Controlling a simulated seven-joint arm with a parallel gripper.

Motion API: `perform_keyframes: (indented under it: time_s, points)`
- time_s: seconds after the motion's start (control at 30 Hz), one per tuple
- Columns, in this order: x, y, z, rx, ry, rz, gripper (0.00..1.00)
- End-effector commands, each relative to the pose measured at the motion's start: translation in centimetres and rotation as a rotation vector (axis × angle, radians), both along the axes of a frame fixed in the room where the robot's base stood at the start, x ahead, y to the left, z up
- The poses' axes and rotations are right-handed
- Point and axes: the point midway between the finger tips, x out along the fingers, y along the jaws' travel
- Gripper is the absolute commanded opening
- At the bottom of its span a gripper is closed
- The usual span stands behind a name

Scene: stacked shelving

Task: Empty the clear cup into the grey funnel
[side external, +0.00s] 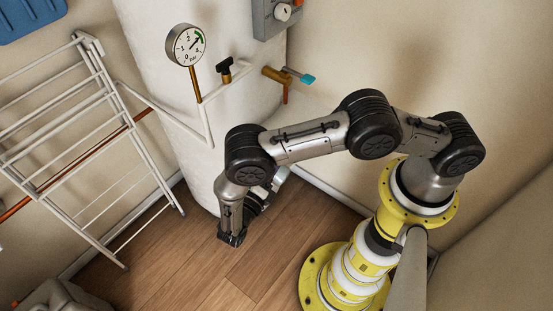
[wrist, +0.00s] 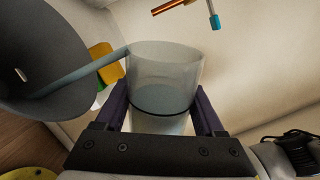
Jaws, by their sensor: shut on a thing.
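The clear cup (wrist: 168,68) is in the wrist view, held between the two fingers of my gripper (wrist: 166,108), which is shut on it. A faint bluish tint shows low inside the cup. The grey funnel (wrist: 62,38) is at the left of the wrist view, its wide mouth facing the camera and its hole visible. A pale blue-grey stream (wrist: 85,70) runs from the cup's left rim into the funnel. The wood floor shows on that side, so the cup is tipped toward the funnel. In the side view I cannot make out the cup or the funnel.
A white tank (side external: 160,75) with a pressure gauge (side external: 185,45) and a brass tap (side external: 275,74) stands behind my arm. A white drying rack (side external: 85,150) is at left. Yellow and green items (wrist: 104,60) show behind the stream. Wood floor (side external: 185,265) is open in front.

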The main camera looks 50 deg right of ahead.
Motion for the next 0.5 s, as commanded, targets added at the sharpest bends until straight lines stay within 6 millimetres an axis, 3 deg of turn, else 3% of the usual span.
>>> perform_keyframes:
  time_s: [0.5]
  points:
    - [0.06,0.03,0.16,-0.011,0.045,0.001,0.08]
